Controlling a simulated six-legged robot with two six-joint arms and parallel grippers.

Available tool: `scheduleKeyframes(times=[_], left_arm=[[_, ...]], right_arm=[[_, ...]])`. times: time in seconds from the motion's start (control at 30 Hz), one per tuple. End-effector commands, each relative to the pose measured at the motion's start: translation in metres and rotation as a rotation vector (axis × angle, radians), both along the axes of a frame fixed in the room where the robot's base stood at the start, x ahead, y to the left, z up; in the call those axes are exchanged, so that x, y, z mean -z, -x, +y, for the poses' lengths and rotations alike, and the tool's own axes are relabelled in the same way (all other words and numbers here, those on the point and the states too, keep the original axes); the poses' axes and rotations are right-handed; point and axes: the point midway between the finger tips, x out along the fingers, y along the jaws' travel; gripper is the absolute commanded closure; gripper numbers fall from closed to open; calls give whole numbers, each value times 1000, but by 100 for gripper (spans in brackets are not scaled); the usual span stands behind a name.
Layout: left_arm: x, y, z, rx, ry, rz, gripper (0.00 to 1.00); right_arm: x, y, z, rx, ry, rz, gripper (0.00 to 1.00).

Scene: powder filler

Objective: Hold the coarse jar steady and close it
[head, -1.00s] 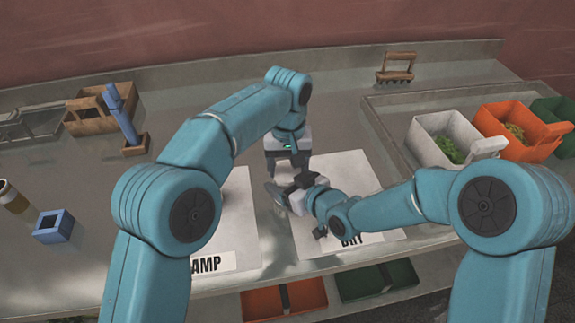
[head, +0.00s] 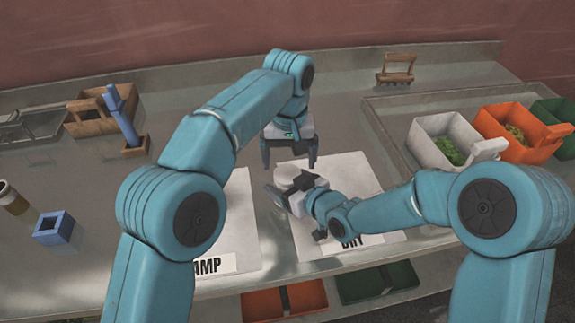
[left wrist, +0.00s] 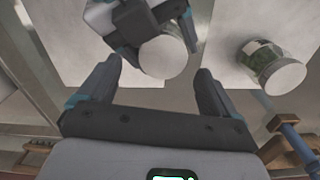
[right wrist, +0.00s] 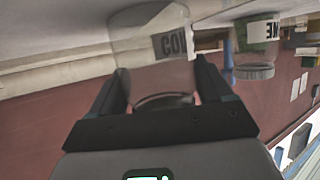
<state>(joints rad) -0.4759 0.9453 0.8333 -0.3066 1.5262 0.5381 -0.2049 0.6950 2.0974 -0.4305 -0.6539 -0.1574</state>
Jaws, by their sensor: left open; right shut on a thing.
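The coarse jar (right wrist: 155,45) is clear, with a label starting "CO" in the right wrist view. My right gripper (left wrist: 150,22) is shut on it from the side. A round white lid (left wrist: 163,57) shows on the jar in the left wrist view; I cannot tell how tight it sits. My left gripper (head: 290,165) is open and empty above the jar, its fingers spread on either side of the lid in the left wrist view and apart from it. In the head view the jar is largely hidden by my grippers.
A second jar (left wrist: 275,68) with a white lid and green contents stands nearby. White (head: 447,140) and orange (head: 515,130) bins stand at the right. A blue holder (head: 54,229) and a wooden caddy (head: 88,120) lie at the left. A mat marked DRY (head: 350,180) lies under the jar.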

Motion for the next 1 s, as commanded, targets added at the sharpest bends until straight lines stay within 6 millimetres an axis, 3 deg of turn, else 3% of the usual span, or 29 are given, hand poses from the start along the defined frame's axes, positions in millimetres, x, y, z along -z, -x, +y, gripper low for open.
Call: scheduleKeyframes(times=[0.33, 0.4, 0.53, 0.57, 0.6, 1.0], left_arm=[[-10, 0, 2, -2, -3, 1, 8], [-10, 0, 2, -2, -4, 1, 0], [-9, -1, 2, -3, -4, 1, 0], [-9, -1, 2, -3, -4, 1, 0], [-9, -1, 3, -3, -4, 1, 0], [-5, -1, 3, -3, -4, 1, 0]], right_arm=[[0, -1, -1, 4, -1, 0, 100], [0, -1, -1, 4, -1, 0, 100], [0, -1, -1, 5, -1, 1, 100], [0, -1, -1, 5, -1, 1, 14], [0, -1, -2, 5, -1, 1, 1], [-5, 9, -10, 6, -1, 0, 0]])
